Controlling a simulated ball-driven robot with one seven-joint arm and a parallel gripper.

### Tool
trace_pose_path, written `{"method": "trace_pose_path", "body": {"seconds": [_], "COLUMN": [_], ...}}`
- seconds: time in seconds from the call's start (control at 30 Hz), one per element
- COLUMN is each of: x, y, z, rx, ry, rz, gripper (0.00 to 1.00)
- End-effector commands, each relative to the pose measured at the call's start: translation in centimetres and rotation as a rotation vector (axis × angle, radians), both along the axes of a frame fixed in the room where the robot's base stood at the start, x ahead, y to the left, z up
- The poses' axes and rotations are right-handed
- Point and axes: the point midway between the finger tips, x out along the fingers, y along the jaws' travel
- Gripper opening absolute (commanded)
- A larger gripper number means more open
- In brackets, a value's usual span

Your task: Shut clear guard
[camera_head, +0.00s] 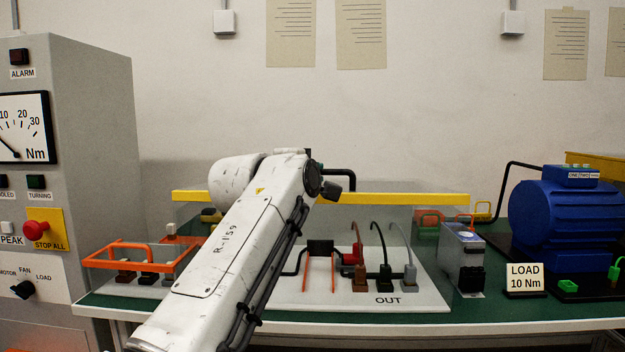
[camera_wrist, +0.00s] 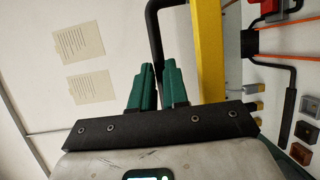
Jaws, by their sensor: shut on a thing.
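The clear guard has a yellow bar (camera_head: 420,198) running level above the OUT board. Its transparent panel is faint, and I cannot tell exactly where its lower edge lies. The yellow bar also shows upright in the wrist view (camera_wrist: 208,50). The guard's black handle (camera_head: 345,172) stands up from the bar and shows left of it in the wrist view (camera_wrist: 153,25). My gripper (camera_wrist: 158,75) has green fingers shut on the black handle, beside the yellow bar. In the head view my white arm hides the fingers and part of the guard.
The OUT board (camera_head: 410,297) carries dark red, black and grey plugs with cables. An orange frame (camera_head: 130,248) stands left of my arm. A grey cabinet (camera_head: 90,110) with a red stop button is at far left. A blue motor (camera_head: 560,215) and LOAD sign (camera_head: 524,280) stand right.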

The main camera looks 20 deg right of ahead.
Motion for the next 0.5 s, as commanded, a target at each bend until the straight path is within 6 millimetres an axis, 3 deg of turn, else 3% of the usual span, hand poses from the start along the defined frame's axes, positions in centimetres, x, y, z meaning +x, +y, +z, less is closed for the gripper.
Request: {"method": "trace_pose_path", "body": {"seconds": [0.03, 0.2, 0.5], "x": [0.0, -0.2, -0.3], "y": [0.1, 0.2, 0.2], "z": [-1.7, -3.0, -3.3], "rx": [-0.005, -0.02, -0.029], "ry": [-0.013, -0.058, -0.085], "rz": [0.001, 0.002, 0.002], "gripper": [0.0, 0.0, 0.0]}}
